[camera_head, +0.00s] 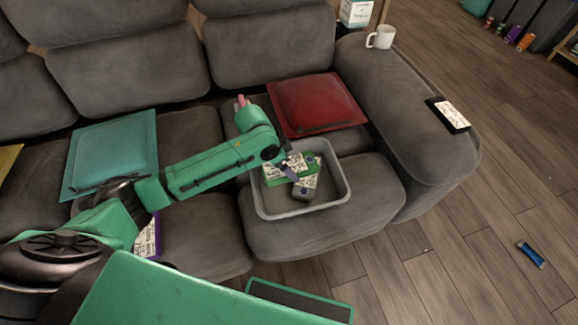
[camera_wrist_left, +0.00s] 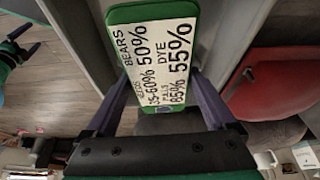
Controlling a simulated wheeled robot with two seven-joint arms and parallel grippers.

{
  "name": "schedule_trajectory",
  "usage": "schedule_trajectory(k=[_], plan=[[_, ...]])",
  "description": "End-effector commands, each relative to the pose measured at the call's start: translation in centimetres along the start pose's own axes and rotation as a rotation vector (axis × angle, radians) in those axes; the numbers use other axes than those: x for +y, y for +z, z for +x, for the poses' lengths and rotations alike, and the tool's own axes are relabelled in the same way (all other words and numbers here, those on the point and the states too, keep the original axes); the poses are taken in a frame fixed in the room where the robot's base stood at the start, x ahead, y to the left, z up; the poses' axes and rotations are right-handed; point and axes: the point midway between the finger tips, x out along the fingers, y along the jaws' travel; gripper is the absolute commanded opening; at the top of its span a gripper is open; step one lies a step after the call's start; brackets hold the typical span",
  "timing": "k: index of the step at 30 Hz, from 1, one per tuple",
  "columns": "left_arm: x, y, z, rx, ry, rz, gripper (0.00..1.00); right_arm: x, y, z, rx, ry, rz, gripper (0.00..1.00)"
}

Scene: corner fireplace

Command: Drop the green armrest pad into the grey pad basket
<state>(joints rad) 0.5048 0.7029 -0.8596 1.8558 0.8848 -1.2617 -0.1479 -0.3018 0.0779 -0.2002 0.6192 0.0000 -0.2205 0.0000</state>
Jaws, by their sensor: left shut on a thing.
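The green armrest pad (camera_head: 275,180) has a white printed label and is at the grey pad basket (camera_head: 335,203) on the sofa seat. The pad fills the middle of the left wrist view (camera_wrist_left: 116,16), with its label facing the camera. My left gripper (camera_wrist_left: 160,95) is shut on the pad, one purple finger along each side. In the head view my left gripper (camera_head: 291,168) is over the basket's inside. I cannot tell whether the pad touches the basket floor.
A red cushion (camera_head: 316,104) lies behind the basket, and a teal cushion (camera_head: 110,152) to the left. A white mug (camera_head: 381,37) and a dark, white-labelled item (camera_head: 451,114) rest on the sofa arm (camera_head: 400,95). A blue object (camera_head: 531,254) lies on the open floor.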

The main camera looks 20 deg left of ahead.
Motion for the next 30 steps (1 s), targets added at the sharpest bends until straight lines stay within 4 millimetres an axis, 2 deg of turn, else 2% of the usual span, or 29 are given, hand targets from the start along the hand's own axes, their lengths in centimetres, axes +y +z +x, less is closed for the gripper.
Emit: schedule_trajectory(k=[1, 3, 11, 12, 13, 20, 23, 26, 30], plan=[[-0.1, 0.4, 1.1, 0.002, -0.001, 0.000, 0.33, 0.1, 0.1, 1.4, 0.001, 0.001, 0.001, 1.00], [0.0, 0.5, 1.3, 0.002, -0.001, 0.000, 0.33, 0.1, 0.1, 1.8, 0.001, 0.001, 0.001, 1.00], [0.0, 0.4, 1.1, 0.002, -0.001, 0.000, 0.33, 0.3, 0.1, 1.7, 0.002, 0.004, 0.001, 1.00], [0.0, 0.4, 1.1, 0.002, -0.001, 0.000, 0.93, 0.3, 0.1, 1.7, 0.002, 0.004, 0.001, 1.00], [0.0, 0.4, 1.1, 0.002, -0.001, 0.000, 1.00, 0.3, 0.1, 1.7, 0.002, 0.005, 0.001, 1.00], [0.0, 0.5, 1.1, 0.001, 0.000, 0.000, 1.00, 0.3, 0.0, 1.6, 0.003, 0.005, 0.000, 1.00], [0.0, 0.4, 0.3, 0.002, -0.001, 0.000, 1.00, 0.3, 0.0, 1.4, 0.003, 0.005, 0.000, 1.00], [-0.1, 0.4, -1.8, 0.001, -0.003, 0.001, 1.00, 0.3, -0.1, 0.8, 0.003, 0.004, -0.001, 1.00], [-0.1, 0.4, -6.0, 0.000, -0.005, 0.001, 1.00, 0.3, -0.2, -0.2, 0.003, 0.004, -0.001, 1.00]])
